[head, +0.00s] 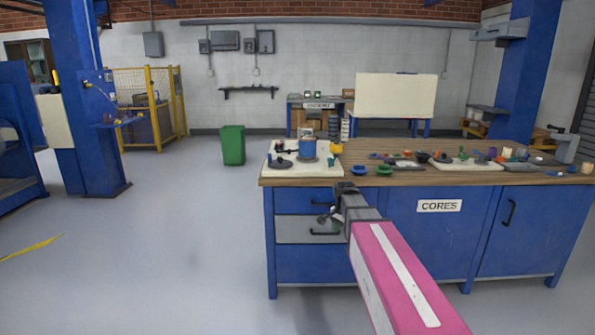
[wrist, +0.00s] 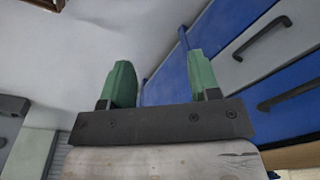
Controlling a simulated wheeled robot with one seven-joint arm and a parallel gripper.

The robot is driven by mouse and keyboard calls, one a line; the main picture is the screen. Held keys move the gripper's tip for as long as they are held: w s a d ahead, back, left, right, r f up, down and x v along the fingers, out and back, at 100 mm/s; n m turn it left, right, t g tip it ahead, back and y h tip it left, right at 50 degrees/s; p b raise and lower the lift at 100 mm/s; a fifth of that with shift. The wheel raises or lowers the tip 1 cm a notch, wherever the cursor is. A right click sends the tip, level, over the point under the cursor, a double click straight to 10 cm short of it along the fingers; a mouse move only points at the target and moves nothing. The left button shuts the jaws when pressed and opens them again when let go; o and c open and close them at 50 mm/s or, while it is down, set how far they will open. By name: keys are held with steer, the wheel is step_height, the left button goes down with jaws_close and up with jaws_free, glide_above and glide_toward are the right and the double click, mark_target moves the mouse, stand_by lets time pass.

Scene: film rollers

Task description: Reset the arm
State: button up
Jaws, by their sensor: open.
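My gripper (wrist: 163,82) shows in the wrist view as two green fingers standing apart on a dark bar. It is open, and nothing is between the fingers. In the head view my pink arm reaches forward to the front of the blue workbench (head: 425,236), and its dark end is near the bench top's front edge, by the drawers at left. The fingers cannot be made out clearly there. In the wrist view the blue bench front and a grey drawer (wrist: 232,62) with dark handles lie beyond the fingers and to the right.
The bench top holds a white board (head: 330,168) with a blue pot (head: 307,147), blue and green dishes (head: 384,170), and several small parts at right. A green bin (head: 232,146) stands behind left. The floor left of the bench is clear.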

steer(key=s+f+n, duration=0.5)
steer(key=s+f, duration=0.1)
steer(key=s, duration=0.3)
steer(key=s+d+f+n+g, duration=0.1)
steer(key=s+f+n, duration=0.4)
steer(key=s+f, duration=0.2)
steer(key=shift+s+d+f, duration=0.2)
steer(key=shift+s+d, duration=0.05)
steer(key=shift+s, duration=1)
